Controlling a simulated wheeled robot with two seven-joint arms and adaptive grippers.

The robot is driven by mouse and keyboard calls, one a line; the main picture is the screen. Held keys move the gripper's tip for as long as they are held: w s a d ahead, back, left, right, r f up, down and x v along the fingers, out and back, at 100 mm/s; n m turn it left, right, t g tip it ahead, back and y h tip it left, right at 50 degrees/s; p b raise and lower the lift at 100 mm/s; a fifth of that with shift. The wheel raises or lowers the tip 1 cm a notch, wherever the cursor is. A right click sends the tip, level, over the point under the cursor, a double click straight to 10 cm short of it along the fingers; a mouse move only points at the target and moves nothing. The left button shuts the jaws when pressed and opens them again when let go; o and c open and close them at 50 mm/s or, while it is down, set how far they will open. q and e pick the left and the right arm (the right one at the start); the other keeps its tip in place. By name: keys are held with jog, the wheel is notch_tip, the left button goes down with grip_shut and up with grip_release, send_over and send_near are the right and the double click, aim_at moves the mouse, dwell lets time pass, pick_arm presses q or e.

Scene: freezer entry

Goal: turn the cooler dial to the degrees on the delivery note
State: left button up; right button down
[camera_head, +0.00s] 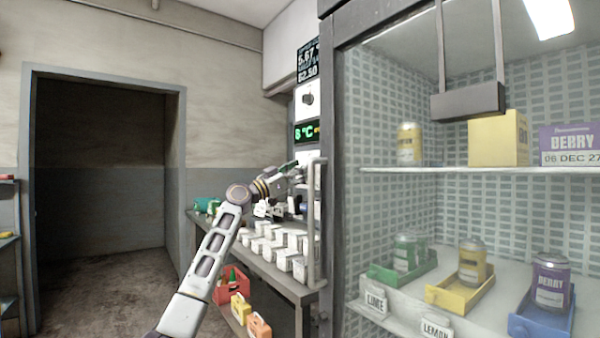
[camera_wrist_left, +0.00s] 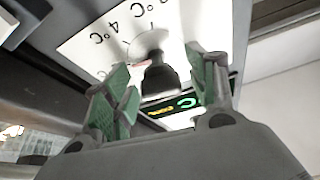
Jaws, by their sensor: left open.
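My left gripper (camera_head: 292,174) is raised at the narrow wall panel left of the glass cooler. In the left wrist view it (camera_wrist_left: 163,82) is open, with a green-padded finger on either side of a dark dial knob (camera_wrist_left: 160,76). I cannot tell whether either finger touches the knob. The knob sits on a white plate (camera_wrist_left: 88,45) with a "4 °C" mark and other partly hidden marks. In the head view the gripper covers most of this plate. A green display (camera_head: 306,132) above it seems to read 6 or 8 °C. I cannot identify the delivery note. My right gripper is not in view.
Another knob (camera_head: 308,99) is above the display, under a black price board (camera_head: 308,60). A vertical handle (camera_head: 316,225) stands close right of my gripper. A table (camera_head: 285,282) with several white boxes is below. The glass cooler (camera_head: 340,180) fills the right; a doorway is left.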

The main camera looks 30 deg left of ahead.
pick_arm(q)
jog(key=shift+s, duration=0.1)
jog(key=v, duration=1.1)
jog(key=shift+s+a, duration=0.2)
jog(key=shift+s, duration=0.15)
dwell(0.6)
jog(key=shift+f, duration=0.1)
dwell(0.7)
